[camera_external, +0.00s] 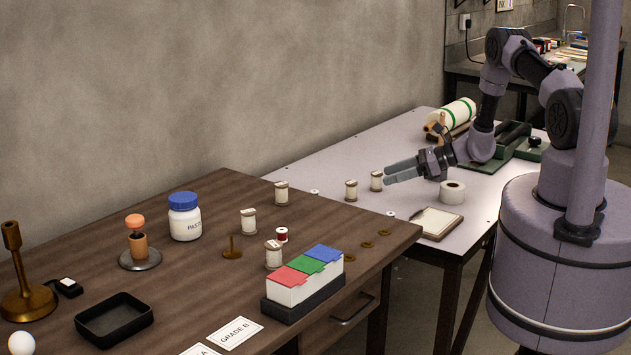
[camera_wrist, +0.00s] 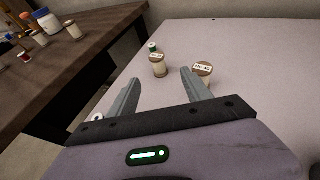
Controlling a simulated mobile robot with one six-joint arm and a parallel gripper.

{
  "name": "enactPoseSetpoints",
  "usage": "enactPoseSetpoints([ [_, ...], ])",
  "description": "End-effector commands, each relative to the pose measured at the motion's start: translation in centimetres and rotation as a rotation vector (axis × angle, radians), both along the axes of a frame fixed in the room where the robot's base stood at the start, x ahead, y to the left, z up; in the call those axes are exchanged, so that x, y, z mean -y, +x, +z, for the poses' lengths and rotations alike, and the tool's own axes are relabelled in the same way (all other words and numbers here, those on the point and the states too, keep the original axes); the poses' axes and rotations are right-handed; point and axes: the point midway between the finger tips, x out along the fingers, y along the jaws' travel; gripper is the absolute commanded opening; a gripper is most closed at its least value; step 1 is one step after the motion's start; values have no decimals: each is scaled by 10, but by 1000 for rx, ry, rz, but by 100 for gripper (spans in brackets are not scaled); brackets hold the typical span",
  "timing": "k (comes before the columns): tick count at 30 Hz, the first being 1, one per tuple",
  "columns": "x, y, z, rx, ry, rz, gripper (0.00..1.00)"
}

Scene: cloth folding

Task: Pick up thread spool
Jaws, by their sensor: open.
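In the external view, two cream thread spools stand upright on the pale table: one spool (camera_external: 351,189) to the left and one spool (camera_external: 376,181) just in front of my gripper (camera_external: 386,174). My gripper is open and empty, pointing left above the tabletop. In the wrist view, one labelled cream spool (camera_wrist: 158,68) shows beyond the gap between my fingertips (camera_wrist: 160,77). Another labelled spool (camera_wrist: 203,75) shows beside the right fingertip, outside the gap. Several more spools stand on the brown table, including a cream spool (camera_external: 248,221) and a small red one (camera_external: 281,235).
The brown table holds a paste jar (camera_external: 185,222) and colored box (camera_external: 304,281).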

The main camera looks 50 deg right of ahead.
Motion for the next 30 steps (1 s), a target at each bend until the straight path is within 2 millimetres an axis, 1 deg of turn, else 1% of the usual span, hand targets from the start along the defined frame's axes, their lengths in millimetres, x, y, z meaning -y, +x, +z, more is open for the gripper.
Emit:
enactPoseSetpoints([
  [1, -8, 12, -12, 0, -1, 6, 58],
  [3, -18, 28, -19, 0, -1, 6, 58],
  [6, -28, 46, -27, 0, -2, 5, 58],
  [11, -35, 59, -31, -1, 0, 4, 58],
  [14, -41, 68, -38, 0, -2, 6, 58],
  [18, -56, 90, -51, 0, -2, 7, 58],
  [20, -59, 97, -53, 0, -2, 5, 58],
  [25, -59, 98, -50, -1, 0, 3, 58],
  [26, -59, 98, -50, -1, -1, 4, 56],
  [30, -59, 98, -50, -1, -1, 4, 28],
])
